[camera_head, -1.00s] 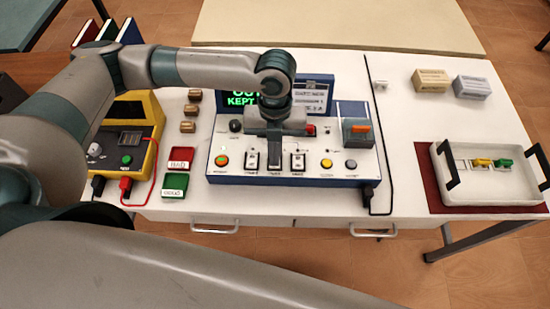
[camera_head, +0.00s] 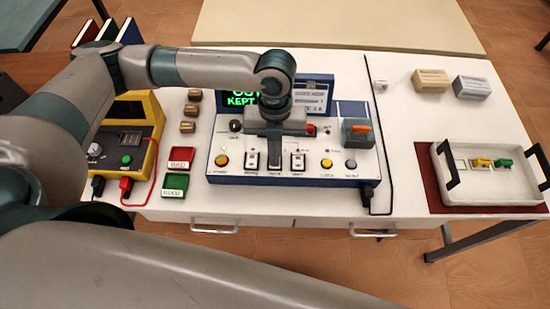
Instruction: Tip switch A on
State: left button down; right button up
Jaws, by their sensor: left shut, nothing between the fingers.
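The control panel (camera_head: 225,141) is a white and blue box in the middle of the table, with a green-lit display (camera_head: 241,98) at its back. Along its front are an orange button (camera_head: 221,160), a left switch (camera_head: 251,161), a middle switch and a right switch (camera_head: 297,161). The switch labels are too small to read. My left gripper (camera_head: 274,157) points down over the middle switch, shut and empty, and hides most of it. I cannot tell whether it touches the switch. My right gripper is not in view.
A yellow meter (camera_head: 131,140) with red and black plugs stands left. An orange-topped block (camera_head: 358,132) sits on the panel's right. A white tray (camera_head: 490,195) stands far right; the table between is mostly clear.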

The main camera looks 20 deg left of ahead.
pick_arm(q)
jog(key=shift+f+b, duration=0.3)
jog(key=shift+f, duration=0.4)
dwell(0.4)
jog(key=shift+r, duration=0.1)
notch_tip(320, 180, up, 3)
jog(key=p, duration=0.3)
jog(key=shift+r+p, duration=1.95)
jog(key=shift+p, duration=0.2)
